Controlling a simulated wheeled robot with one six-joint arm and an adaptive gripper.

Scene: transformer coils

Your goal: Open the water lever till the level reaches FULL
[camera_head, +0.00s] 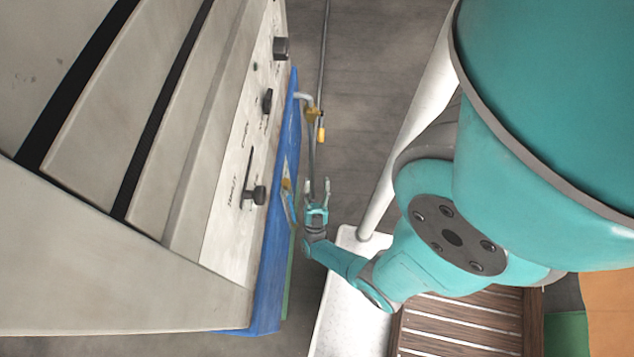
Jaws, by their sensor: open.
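A grey pipe (324,50) comes in from the top edge and runs beside the panel. A brass-coloured fitting with a yellow lever (321,130) sits on it, and a bent grey spout (302,96) joins there toward the blue part. My gripper (318,184) is open and empty, with its fingers pointing up the picture toward the yellow lever. It is below the lever in the picture, with a visible gap between them. No water and no FULL mark can be made out.
A pale control panel (235,215) with dark knobs (281,48) and a slider (256,195) stands left of my gripper. A blue container (268,275) lies along its edge. Slatted brown wood (465,320) is at lower right. Grey floor (375,75) is open at upper middle.

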